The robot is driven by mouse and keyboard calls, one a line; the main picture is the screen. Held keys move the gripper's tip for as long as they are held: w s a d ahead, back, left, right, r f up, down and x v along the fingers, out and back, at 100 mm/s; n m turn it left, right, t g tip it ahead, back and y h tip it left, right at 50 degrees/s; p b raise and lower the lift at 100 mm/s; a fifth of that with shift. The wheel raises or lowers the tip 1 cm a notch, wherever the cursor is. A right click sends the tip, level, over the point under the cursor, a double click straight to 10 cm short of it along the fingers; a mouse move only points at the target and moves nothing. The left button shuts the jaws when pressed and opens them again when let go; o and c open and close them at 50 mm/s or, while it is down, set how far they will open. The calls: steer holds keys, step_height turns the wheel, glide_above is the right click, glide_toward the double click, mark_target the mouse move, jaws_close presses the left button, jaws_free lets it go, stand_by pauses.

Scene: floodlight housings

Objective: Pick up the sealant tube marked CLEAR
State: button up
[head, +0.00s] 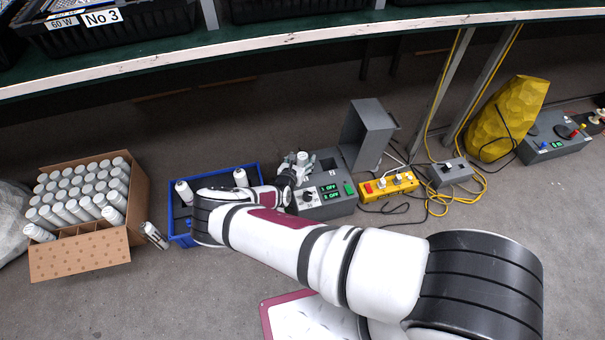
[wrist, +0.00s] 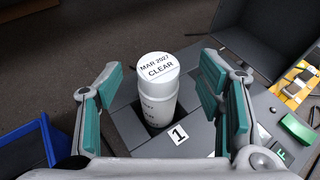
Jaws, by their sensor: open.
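The white sealant tube (wrist: 158,92) has a cap label reading "MAR 2027 CLEAR" in the wrist view. It stands upright in a dark square opening marked 1 in the top of a grey control box (wrist: 195,128). My gripper (wrist: 160,78) is open, with one teal-padded finger on each side of the tube and visible gaps between. The tube's lower end is hidden in the opening. In the head view my gripper (head: 288,176) is at the left side of the grey box (head: 329,203); the tube's white top (head: 302,157) shows just beyond it.
A blue crate (head: 256,167) with white tubes is left of the box, partly behind my arm. A grey upright panel (head: 365,135) and yellow switch box (head: 390,186) are right.

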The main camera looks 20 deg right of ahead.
steer(key=shift+b+x, duration=0.65)
steer(key=shift+x, duration=0.75)
jaws_close()
steer(key=shift+r, duration=0.15)
